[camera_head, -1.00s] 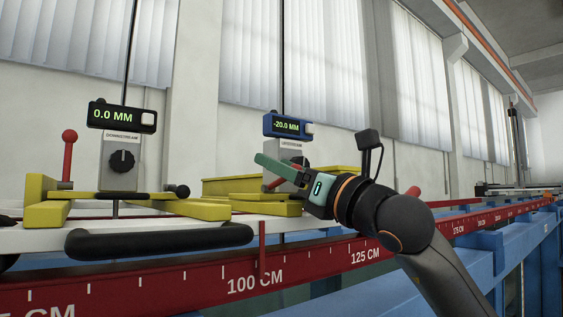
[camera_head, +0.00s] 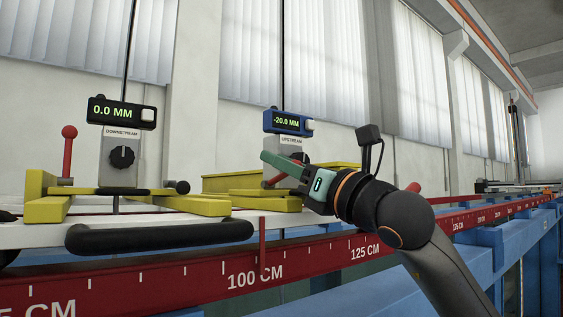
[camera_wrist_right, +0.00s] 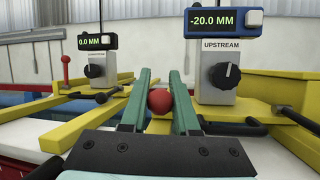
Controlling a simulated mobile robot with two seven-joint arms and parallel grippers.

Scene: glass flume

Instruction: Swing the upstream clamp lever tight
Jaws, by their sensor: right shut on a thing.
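The upstream gauge (camera_head: 288,122) is blue and reads -20.0 MM. It stands above a grey block labelled UPSTREAM, also in the right wrist view (camera_wrist_right: 228,80). The upstream clamp lever (camera_head: 276,180) shows as a slanted red rod, partly hidden by my gripper. Its red ball knob (camera_wrist_right: 160,101) sits between the green fingers in the right wrist view. My right gripper (camera_head: 268,160) is shut on the lever knob. The lever's lower end is hidden. My left gripper is not in view.
The downstream gauge (camera_head: 120,112) reads 0.0 MM, with another red lever (camera_head: 68,150) upright beside it. Yellow bars (camera_head: 260,203) lie on the white carriage. A black handle (camera_head: 158,236) runs along the front, above a red centimetre scale (camera_head: 200,279).

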